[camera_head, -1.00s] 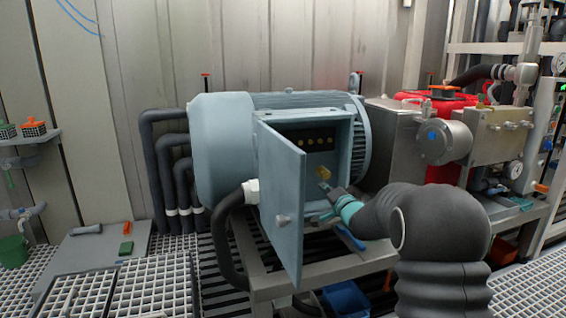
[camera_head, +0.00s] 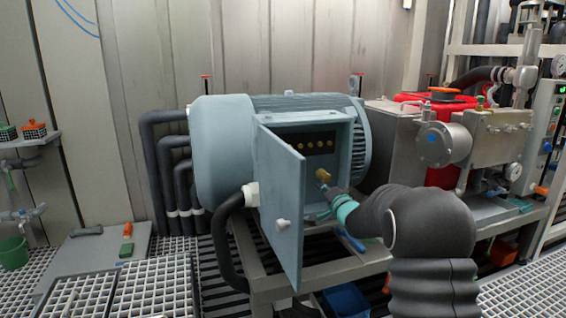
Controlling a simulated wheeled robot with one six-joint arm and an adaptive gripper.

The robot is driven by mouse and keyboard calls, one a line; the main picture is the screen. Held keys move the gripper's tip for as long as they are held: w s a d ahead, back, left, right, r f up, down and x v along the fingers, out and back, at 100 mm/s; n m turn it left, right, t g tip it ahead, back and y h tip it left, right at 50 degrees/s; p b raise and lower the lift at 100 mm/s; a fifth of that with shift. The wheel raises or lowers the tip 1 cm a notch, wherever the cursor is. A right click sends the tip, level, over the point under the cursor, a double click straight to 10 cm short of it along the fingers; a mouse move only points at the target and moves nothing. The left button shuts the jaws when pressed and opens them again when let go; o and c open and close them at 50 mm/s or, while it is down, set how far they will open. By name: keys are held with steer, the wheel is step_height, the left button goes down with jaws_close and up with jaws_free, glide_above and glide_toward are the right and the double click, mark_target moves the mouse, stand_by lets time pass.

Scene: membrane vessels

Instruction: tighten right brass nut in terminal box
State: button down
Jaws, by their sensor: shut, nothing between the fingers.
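The terminal box (camera_head: 349,160) on the side of the blue-grey motor is open, its door (camera_head: 281,210) swung out to the left. Inside, a row of small brass nuts (camera_head: 309,146) sits on a dark strip near the top. A larger brass piece (camera_head: 322,174) shows lower in the opening, right at the tip of my gripper. My gripper (camera_head: 325,187) is at the box's lower right opening, shut with nothing held. Its fingertips are small and partly hidden, so I cannot tell whether they touch the brass piece. The row of nuts is above the gripper, apart from it.
The motor (camera_head: 222,140) stands on a grey metal frame (camera_head: 262,285). A blue bin (camera_head: 346,299) sits under the frame.

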steer(key=shift+a+r+p, duration=0.25)
steer(key=shift+r+p, duration=0.65)
steer(key=shift+p, duration=0.35)
steer(key=shift+s+a, duration=0.1)
stand_by(0.6)
steer(key=b+v, duration=0.1)
steer(key=v, duration=0.5)
steer(key=shift+a+f, duration=0.2)
steer(key=shift+a, duration=0.15)
steer(key=shift+s, duration=0.1)
